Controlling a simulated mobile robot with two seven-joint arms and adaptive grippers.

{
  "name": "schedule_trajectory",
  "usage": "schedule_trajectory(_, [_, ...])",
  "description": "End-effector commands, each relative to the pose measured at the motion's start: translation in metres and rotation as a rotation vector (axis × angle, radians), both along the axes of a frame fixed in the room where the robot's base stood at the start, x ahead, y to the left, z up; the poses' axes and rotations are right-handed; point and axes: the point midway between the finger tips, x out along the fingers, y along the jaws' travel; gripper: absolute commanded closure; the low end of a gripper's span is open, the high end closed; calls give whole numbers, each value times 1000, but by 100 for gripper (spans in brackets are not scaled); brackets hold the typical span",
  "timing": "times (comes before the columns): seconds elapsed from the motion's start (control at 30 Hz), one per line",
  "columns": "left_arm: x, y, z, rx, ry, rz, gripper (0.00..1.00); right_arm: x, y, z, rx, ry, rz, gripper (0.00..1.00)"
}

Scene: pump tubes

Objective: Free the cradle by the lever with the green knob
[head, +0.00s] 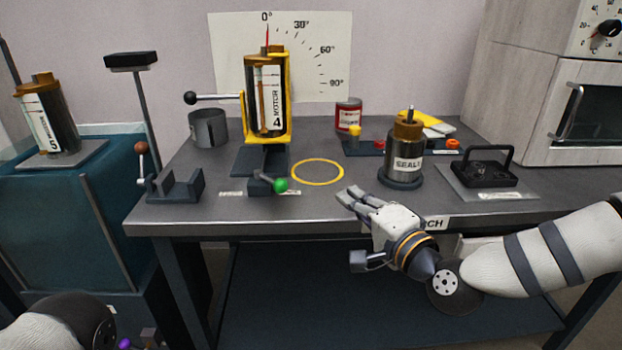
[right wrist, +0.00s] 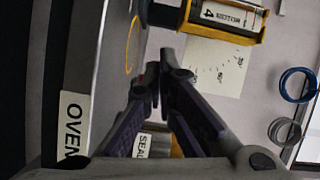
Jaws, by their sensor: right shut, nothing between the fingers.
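The green knob (head: 281,185) is on the end of a short lever at the foot of the cradle's dark base, near the table's front edge. The yellow cradle (head: 288,100) stands upright and holds the motor (head: 267,98) marked 4. The cradle also shows at the top of the right wrist view (right wrist: 222,31). A red pointer above it is at about 0° on the dial board. My right gripper (head: 345,194) is shut and empty, to the right of the green knob and apart from it. In the right wrist view its fingertips (right wrist: 160,68) meet. My left gripper is out of view.
A yellow ring (head: 318,172) is marked on the table (head: 222,207) right of the cradle. A SEAL cylinder (head: 406,155) and a black-handled block (head: 486,170) stand farther right. A black-knobbed lever (head: 191,98) juts left from the cradle. A red-knobbed clamp (head: 141,148) is at left.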

Motion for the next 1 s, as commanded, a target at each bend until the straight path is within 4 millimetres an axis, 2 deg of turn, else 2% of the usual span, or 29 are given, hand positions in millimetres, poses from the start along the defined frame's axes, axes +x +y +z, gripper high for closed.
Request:
schedule_trajectory(0.47, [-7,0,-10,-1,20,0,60,87,43,-9,-4,6,3,100])
schedule_trajectory(0.6, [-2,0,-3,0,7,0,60,79,67,-9,-2,5,6,100])
schedule_trajectory(0.7, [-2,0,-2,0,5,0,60,77,75,-11,-4,4,4,100])
schedule_trajectory(1.0, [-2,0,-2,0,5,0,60,76,80,-14,-4,5,2,100])
